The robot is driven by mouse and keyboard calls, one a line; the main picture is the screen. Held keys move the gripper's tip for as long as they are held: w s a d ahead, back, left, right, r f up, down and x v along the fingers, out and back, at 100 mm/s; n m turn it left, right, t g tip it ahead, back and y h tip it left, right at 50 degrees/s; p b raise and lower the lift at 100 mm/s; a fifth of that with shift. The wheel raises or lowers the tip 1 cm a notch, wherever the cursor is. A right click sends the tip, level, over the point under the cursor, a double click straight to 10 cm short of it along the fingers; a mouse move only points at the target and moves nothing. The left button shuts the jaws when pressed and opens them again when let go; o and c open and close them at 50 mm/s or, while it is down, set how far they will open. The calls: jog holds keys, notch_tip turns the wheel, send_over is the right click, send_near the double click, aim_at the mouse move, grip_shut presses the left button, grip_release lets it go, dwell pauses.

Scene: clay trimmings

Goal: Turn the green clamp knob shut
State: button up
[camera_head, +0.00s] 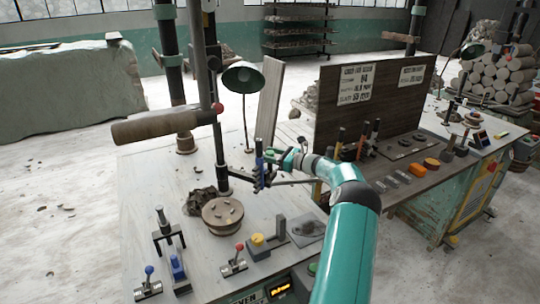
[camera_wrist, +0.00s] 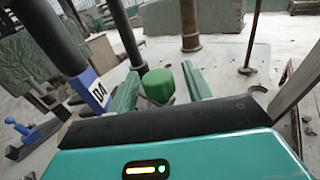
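The green clamp knob (camera_wrist: 158,86) shows in the wrist view as a short round green cap, just beyond the dark front of my gripper. My gripper (camera_wrist: 160,80) has its two green fingers apart, one on each side of the knob. A gap shows between each finger and the knob, so it is not gripped. In the head view my gripper (camera_head: 284,156) is beside the upright post with the blue part, above the workbench (camera_head: 150,200). The knob's underside and mount are hidden behind my gripper.
A blue block marked 04 (camera_wrist: 92,88) on a dark post stands close left of my gripper. A round wooden disc (camera_head: 222,214), a lamp (camera_head: 243,78) and several levers stand on the bench. A dark board (camera_head: 370,105) rises behind and to the right.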

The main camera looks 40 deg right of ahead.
jog(key=v, duration=0.7)
jog(key=shift+s, duration=0.2)
jog(key=shift+r, duration=0.15)
